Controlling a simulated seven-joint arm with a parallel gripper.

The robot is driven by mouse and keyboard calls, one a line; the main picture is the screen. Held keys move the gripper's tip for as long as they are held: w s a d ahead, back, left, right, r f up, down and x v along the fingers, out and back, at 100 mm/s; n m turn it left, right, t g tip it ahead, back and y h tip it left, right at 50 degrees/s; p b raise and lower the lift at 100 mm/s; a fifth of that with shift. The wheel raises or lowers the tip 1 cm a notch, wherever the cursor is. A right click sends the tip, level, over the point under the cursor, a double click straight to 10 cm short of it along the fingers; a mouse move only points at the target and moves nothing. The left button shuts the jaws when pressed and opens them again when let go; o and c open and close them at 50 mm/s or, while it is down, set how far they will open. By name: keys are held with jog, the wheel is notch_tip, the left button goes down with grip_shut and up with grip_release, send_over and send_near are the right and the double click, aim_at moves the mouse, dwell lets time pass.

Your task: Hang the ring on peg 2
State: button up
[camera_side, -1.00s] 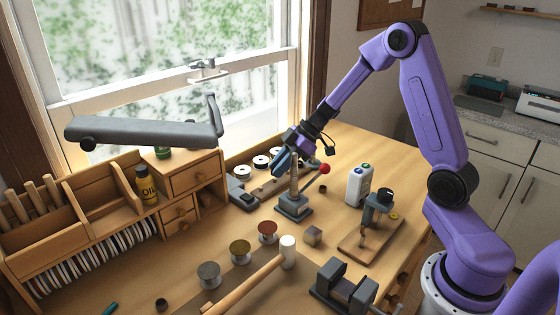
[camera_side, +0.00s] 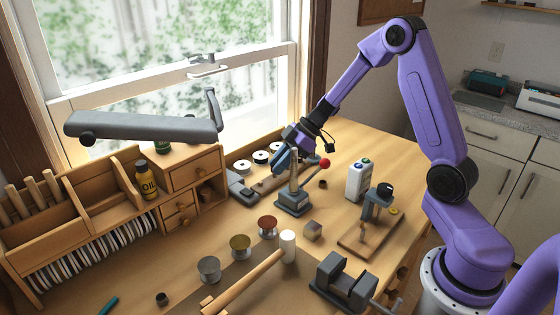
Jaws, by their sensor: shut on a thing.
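My gripper (camera_side: 281,168) is at the far middle of the bench, pointing down beside the upper part of an upright tapered post (camera_side: 294,178) on a dark square base. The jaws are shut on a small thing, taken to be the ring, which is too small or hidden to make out. I cannot tell whether it touches the post. Three short round pieces stand in a diagonal row, with grey (camera_side: 208,268), olive (camera_side: 240,246) and red (camera_side: 268,226) tops. No peg numbers are readable, so I cannot tell which is peg 2.
A red ball knob (camera_side: 325,163) is close right of the gripper. A wooden organiser (camera_side: 115,205) fills the left. A grey lamp arm (camera_side: 145,130) overhangs it.

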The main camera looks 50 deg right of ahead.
jog(key=shift+f, duration=0.8)
jog(key=o, duration=1)
jog(key=shift+r, duration=0.1)
jog(key=v, duration=1.7)
jog(key=shift+r, duration=0.1)
jog(key=w+a+r+n+h, duration=0.1)
jog(key=a+n, duration=0.3)
jog(key=a, duration=1.3)
jog(key=s+a+f+m+g+h, duration=0.1)
jog(key=s+a+f+g, duration=0.15)
jog(key=s, duration=0.55)
jog(key=s+a+f+m+g+h, duration=0.1)
jog(key=s+a, duration=0.2)
jog(key=s, duration=0.6)
jog(key=s+d+f+h, duration=0.1)
jog(key=s+d+h, duration=0.1)
jog(key=s, duration=0.4)
jog(key=s+d+f+m+h, duration=0.1)
jog(key=s+d+f, duration=0.1)
jog(key=s, duration=0.4)
jog(key=shift+d+h, duration=0.3)
jog(key=shift+h, duration=0.1)
